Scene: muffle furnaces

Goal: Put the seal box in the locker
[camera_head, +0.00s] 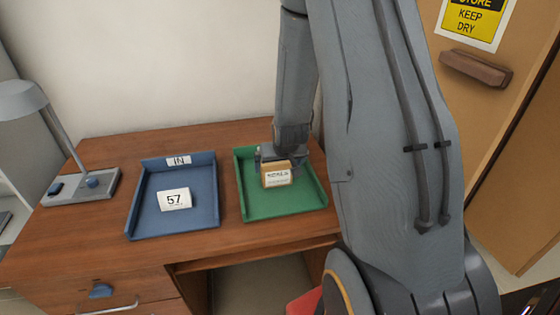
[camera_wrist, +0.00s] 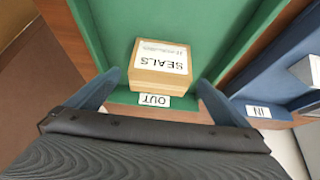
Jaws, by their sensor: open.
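The seal box (camera_head: 277,174) is a small cardboard box with a white label, standing in the green tray (camera_head: 290,208) on the desk. In the wrist view the box (camera_wrist: 158,65) shows its "SEALS" label, near the tray's "OUT" tag. My gripper (camera_head: 273,157) is at the box in the head view. In the wrist view my gripper (camera_wrist: 158,82) is open, with one finger on each side of the box and gaps between. A wooden cabinet (camera_head: 520,130) with a "STORE KEEP DRY" sign (camera_head: 476,18) and a brown handle (camera_head: 476,68) is at the right, likely the locker; its front looks closed.
A blue tray (camera_head: 145,215) marked "IN" holds a white item labelled "57" (camera_head: 175,199), left of the green tray. A grey desk lamp (camera_head: 25,98) stands at the far left. A drawer (camera_head: 100,292) is below the desktop. My arm hides the desk's right side.

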